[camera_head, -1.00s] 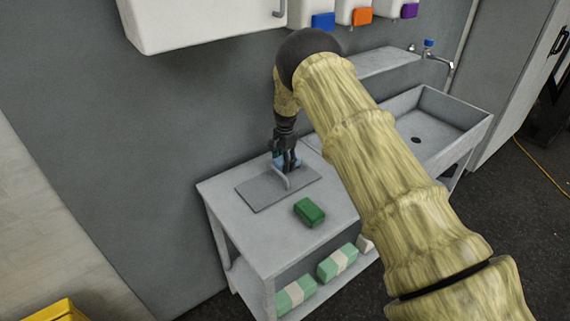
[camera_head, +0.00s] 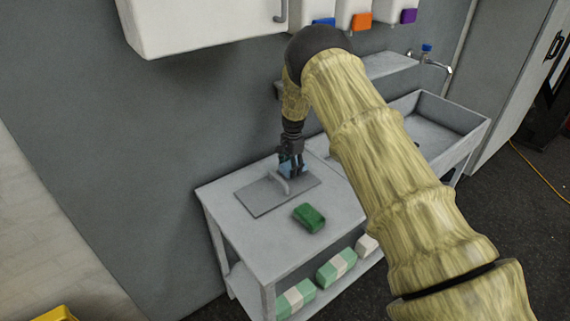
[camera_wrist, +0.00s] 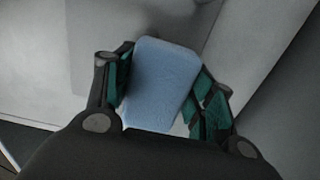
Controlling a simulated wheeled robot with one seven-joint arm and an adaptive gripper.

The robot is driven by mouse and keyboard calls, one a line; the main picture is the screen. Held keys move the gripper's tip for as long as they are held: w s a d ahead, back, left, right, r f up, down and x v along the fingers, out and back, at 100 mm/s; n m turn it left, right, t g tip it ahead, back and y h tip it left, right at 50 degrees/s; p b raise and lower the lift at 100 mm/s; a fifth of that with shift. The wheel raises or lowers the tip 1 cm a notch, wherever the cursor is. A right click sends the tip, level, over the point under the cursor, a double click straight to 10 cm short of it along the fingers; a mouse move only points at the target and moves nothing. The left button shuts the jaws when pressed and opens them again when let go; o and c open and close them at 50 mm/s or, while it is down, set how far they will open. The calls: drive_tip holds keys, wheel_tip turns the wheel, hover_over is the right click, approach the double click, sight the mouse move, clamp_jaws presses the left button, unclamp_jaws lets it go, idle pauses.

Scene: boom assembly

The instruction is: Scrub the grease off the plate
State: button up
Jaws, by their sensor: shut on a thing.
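My gripper (camera_head: 291,168) is over the back right part of the plate, close behind and right of the handle. It is shut on a blue sponge (camera_wrist: 160,85), which fills the space between the fingers (camera_wrist: 162,95) in the wrist view. In the head view only a little of the blue sponge shows between the fingers. I cannot tell whether the sponge touches the plate.
A green block (camera_head: 309,218) lies on the table (camera_head: 243,236) in front of the plate. Several pale green and white packs (camera_head: 337,268) sit on the lower shelf. A sink (camera_head: 440,134) stands to the right, and a white wall cabinet (camera_head: 200,22) hangs above.

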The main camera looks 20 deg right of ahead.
sight(306, 184)
drive_tip(key=shift+s+d+r+p, duration=0.2)
drive_tip(key=shift+s+d+r, duration=0.05)
drive_tip(key=shift+s+d, duration=0.35)
drive_tip(key=shift+s+d+r+p, duration=0.2)
drive_tip(key=shift+s+d, duration=0.25)
drive_tip(key=shift+s, duration=0.15)
drive_tip(key=shift+s+d+r, duration=0.1)
drive_tip(key=shift+s+d, duration=0.55)
drive_tip(key=shift+s, duration=0.45)
drive_tip(key=shift+a+f, duration=0.2)
drive_tip(key=shift+a, duration=0.2)
drive_tip(key=shift+s+p, duration=0.2)
drive_tip(key=shift+p, duration=0.1)
drive_tip(key=shift+s+d+f, duration=0.1)
drive_tip(key=shift+s+d, duration=0.15)
drive_tip(key=shift+s, duration=0.25)
drive_tip(key=shift+s+d, duration=0.2)
drive_tip(key=shift+s, duration=0.25)
drive_tip(key=shift+s+p, duration=0.3)
drive_tip(key=shift+s, duration=0.2)
drive_tip(key=shift+d+f, duration=0.1)
drive_tip(key=shift+f, duration=0.1)
